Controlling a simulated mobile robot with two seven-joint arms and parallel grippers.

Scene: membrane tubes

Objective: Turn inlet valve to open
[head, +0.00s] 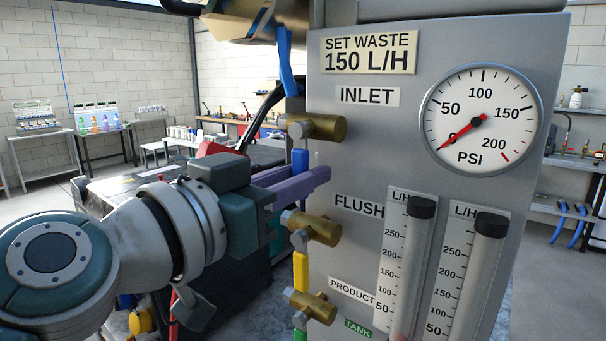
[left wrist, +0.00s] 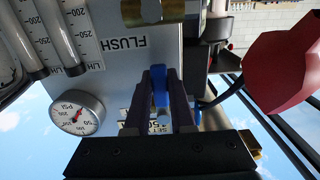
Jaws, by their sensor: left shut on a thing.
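The inlet valve (head: 318,127) is a brass body under the INLET label on the grey panel. Its blue handle (head: 300,160) hangs down from it. My left gripper (head: 318,176), with purple fingers, reaches in from the left at that handle and is shut on it. In the left wrist view the blue handle (left wrist: 160,88) shows between the two dark fingers. The fingers hide part of the handle in the head view. The pressure gauge (head: 483,120) has its red needle near 0. My right gripper is not in view.
Below are a brass flush valve (head: 312,227) with a yellow handle (head: 300,273) and a product valve (head: 310,305). Two flow tubes (head: 411,265) stand at the right of the panel. A red object (left wrist: 285,60) shows in the left wrist view.

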